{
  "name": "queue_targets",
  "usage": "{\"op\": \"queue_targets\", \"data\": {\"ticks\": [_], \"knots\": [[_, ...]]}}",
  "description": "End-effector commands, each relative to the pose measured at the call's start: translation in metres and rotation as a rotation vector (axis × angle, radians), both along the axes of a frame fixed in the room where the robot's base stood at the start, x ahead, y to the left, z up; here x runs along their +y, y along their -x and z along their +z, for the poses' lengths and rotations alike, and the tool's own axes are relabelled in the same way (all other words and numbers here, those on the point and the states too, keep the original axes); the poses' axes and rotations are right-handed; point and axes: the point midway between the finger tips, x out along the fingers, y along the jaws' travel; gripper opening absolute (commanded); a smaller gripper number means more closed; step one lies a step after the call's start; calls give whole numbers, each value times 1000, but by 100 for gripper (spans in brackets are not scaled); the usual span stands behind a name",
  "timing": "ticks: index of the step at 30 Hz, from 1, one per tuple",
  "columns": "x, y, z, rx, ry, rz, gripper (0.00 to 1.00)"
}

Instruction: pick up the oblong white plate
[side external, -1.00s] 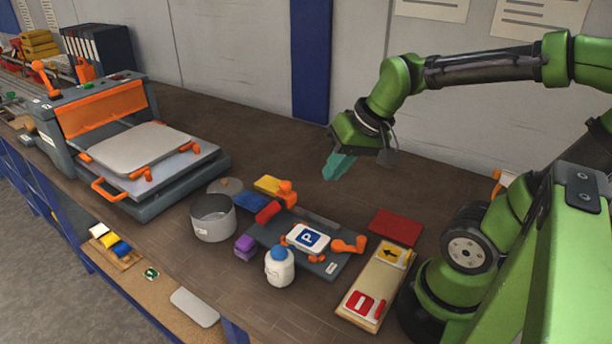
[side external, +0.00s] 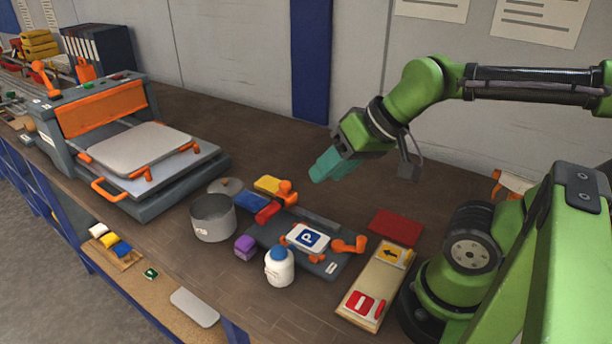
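An oblong whitish plate (side external: 195,307) with rounded ends lies flat on the tan front ledge, near the bottom of the view. My gripper (side external: 320,174) has teal fingers and is in the air above the back of the bench, well behind and to the right of the plate. It touches nothing and carries nothing that I can see. The fingers overlap from this side, so I cannot tell whether they are apart.
A grey pot (side external: 213,218), a white bottle with a blue cap (side external: 280,268) and a dark fixture holding a blue P sign (side external: 307,237) stand between gripper and plate. A large press (side external: 140,150) is at left.

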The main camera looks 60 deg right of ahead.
Motion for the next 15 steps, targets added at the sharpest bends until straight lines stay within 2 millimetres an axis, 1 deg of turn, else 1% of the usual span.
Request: {"op": "queue_targets", "data": {"ticks": [1, 5, 6, 13, 15], "knots": [[0, 0, 0, 0, 0, 0, 48], [0, 0, 0, 0, 0, 0, 67], [0, 0, 0, 0, 0, 0, 70], [0, 0, 0, 1, 0, -1, 70], [-1, -1, -4, 18, 0, -2, 70]]}}
